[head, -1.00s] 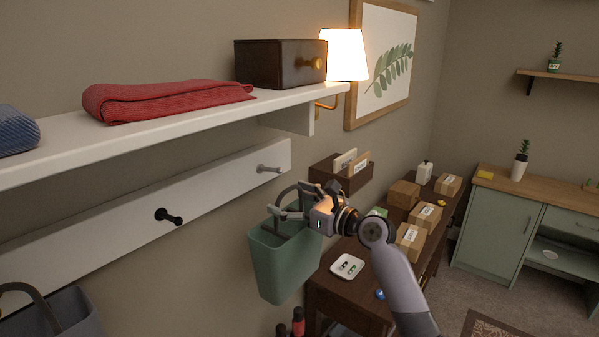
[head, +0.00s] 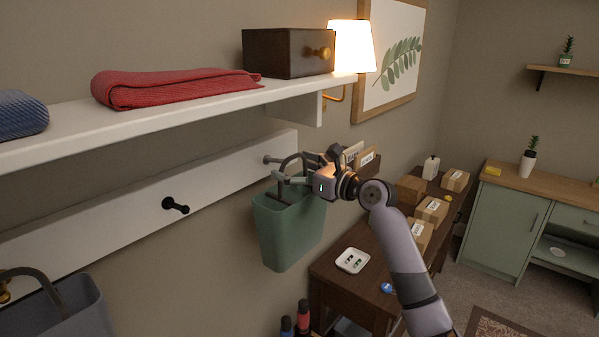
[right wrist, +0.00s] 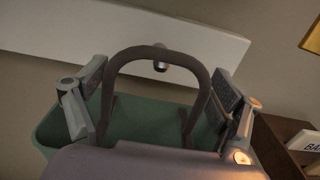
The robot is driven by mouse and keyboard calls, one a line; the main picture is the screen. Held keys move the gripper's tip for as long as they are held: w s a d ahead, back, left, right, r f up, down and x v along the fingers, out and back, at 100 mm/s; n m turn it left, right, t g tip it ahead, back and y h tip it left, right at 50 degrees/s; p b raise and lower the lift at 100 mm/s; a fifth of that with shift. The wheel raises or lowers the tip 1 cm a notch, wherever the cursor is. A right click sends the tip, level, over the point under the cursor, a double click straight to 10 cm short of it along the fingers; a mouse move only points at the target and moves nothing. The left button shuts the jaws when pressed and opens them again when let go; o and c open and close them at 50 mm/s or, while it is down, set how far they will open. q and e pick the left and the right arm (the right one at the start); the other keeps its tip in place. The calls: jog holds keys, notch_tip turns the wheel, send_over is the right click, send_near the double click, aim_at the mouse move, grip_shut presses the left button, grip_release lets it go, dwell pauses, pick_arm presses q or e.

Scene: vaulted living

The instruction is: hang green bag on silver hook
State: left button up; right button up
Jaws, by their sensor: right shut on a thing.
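The green bag (head: 285,232) hangs upright below my right gripper (head: 287,178), which is shut on its dark arched handle. In the right wrist view the handle (right wrist: 156,53) arches up between the two fingers, above the open green bag (right wrist: 150,125). The silver hook (head: 272,160) sticks out near the right end of the white wall board, just left of the handle's top. In the right wrist view the hook's round end (right wrist: 160,65) shows just under the top of the arch. I cannot tell whether it passes through the loop. My left gripper is out of view.
A black hook (head: 175,205) is on the same board (head: 110,220), with a grey bag (head: 65,310) lower left. A white shelf (head: 200,108) with a red cloth and a dark drawer box juts out above. A desk (head: 335,283) with several boxes stands right.

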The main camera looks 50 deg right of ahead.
aim_at(267, 163)
jog(key=shift+w+a+f+b, duration=0.1)
jog(key=shift+w+b, duration=0.4)
jog(key=shift+w, duration=0.75)
jog(key=shift+w+a+f+b, duration=0.1)
jog(key=shift+w+b, duration=0.35)
jog(key=shift+w, duration=0.8)
jog(key=shift+w+p, duration=0.25)
jog(key=shift+p, duration=0.15)
jog(key=shift+w+f+p, duration=0.35)
jog(key=shift+p, duration=0.2)
jog(key=o, duration=1.8)
jog(key=shift+a, duration=0.1)
jog(key=shift+f, duration=0.15)
jog(key=shift+s, duration=0.1)
jog(key=s+d, duration=0.1)
jog(key=s, duration=1.1)
